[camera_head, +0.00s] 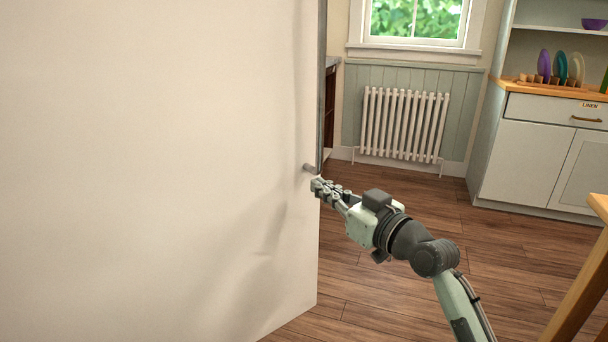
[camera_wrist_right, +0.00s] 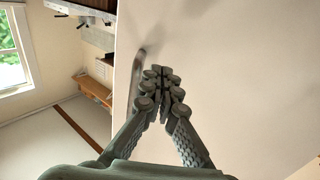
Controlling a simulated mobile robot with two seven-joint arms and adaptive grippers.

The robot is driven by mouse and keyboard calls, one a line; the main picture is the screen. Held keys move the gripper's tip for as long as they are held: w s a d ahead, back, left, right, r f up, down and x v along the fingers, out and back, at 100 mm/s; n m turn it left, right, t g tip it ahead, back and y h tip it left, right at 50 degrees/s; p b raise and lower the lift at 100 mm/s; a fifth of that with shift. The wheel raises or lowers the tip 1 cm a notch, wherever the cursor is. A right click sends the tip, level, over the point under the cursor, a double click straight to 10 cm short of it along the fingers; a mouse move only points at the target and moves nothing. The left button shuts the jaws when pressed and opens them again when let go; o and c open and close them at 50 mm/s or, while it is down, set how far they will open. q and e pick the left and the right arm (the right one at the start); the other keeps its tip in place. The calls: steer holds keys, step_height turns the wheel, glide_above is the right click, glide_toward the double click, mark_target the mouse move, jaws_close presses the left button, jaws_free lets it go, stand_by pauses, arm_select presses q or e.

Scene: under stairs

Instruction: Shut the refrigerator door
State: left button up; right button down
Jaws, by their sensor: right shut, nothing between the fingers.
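A large off-white door panel (camera_head: 150,170), which I take to be the refrigerator door, fills the left half of the head view. My left gripper is not in view. The refrigerator's inside is hidden.
A white radiator (camera_head: 403,124) stands under the window at the back. A pale cabinet (camera_head: 530,160) with plates is at the right. A wooden table's corner and leg (camera_head: 580,290) are at the lower right. Wooden floor (camera_head: 400,290) between is clear.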

mark_target(295, 171)
steer(key=x, duration=0.4)
steer(key=shift+w+a, duration=0.2)
steer(key=shift+w, duration=0.15)
steer(key=shift+w+a, duration=0.4)
steer(key=shift+w, duration=0.1)
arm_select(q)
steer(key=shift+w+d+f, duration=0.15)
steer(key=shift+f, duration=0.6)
arm_select(e)
steer(key=shift+w, duration=0.15)
steer(key=shift+a, duration=0.1)
